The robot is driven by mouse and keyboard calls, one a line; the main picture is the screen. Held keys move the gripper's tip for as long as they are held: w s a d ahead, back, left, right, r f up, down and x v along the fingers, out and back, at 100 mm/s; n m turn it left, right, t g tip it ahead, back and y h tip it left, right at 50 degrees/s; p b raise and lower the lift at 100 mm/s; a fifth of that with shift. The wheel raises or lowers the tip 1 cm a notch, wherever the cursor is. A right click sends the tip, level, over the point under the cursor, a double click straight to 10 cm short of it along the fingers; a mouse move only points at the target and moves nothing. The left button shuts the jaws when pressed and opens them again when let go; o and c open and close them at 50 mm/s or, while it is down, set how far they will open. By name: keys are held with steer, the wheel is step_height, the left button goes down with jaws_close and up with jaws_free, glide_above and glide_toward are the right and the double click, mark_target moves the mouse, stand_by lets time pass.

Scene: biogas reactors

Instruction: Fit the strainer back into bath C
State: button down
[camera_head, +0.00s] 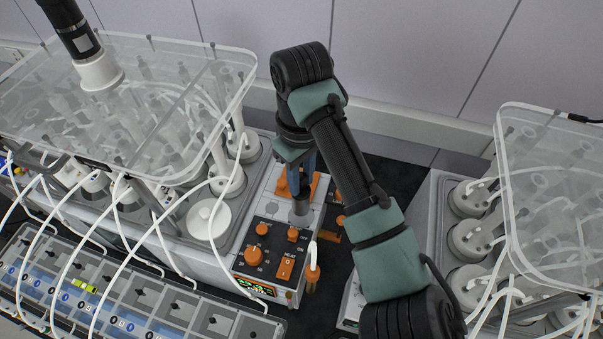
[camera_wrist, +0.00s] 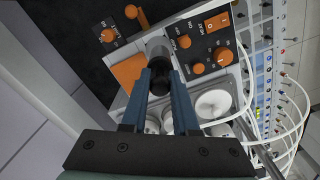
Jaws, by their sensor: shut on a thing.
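My gripper (camera_head: 301,182) points down over the top of the control block (camera_head: 268,213) of the left-hand bath. In the wrist view its two blue fingers (camera_wrist: 161,78) are closed on a small grey cylinder with a dark end, seemingly the strainer (camera_wrist: 157,48). The strainer (camera_head: 301,208) also shows below the fingers in the head view, roughly upright, just behind the knobs. Its lower end is hard to see, so I cannot tell whether it is seated or hovering. No letter C is readable on either bath (camera_head: 250,172).
An orange patch (camera_wrist: 130,70) lies beside the strainer. Orange knobs and a switch (camera_head: 286,268) are close in front. The left bath carries bottles under a clear cover (camera_head: 120,95) with white tubes. Another bath (camera_head: 440,225) stands at right, with a dark gap between.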

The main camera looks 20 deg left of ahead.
mark_target(301, 206)
steer(key=shift+f+b, duration=1.15)
steer(key=shift+f, duration=0.25)
steer(key=shift+f+b, duration=1.95)
steer(key=shift+f, duration=1.8)
steer(key=c, duration=0.6)
jaws_free()
step_height(301, 206, up, 13)
steer(key=shift+f+p, duration=0.1)
steer(key=shift+p, duration=0.25)
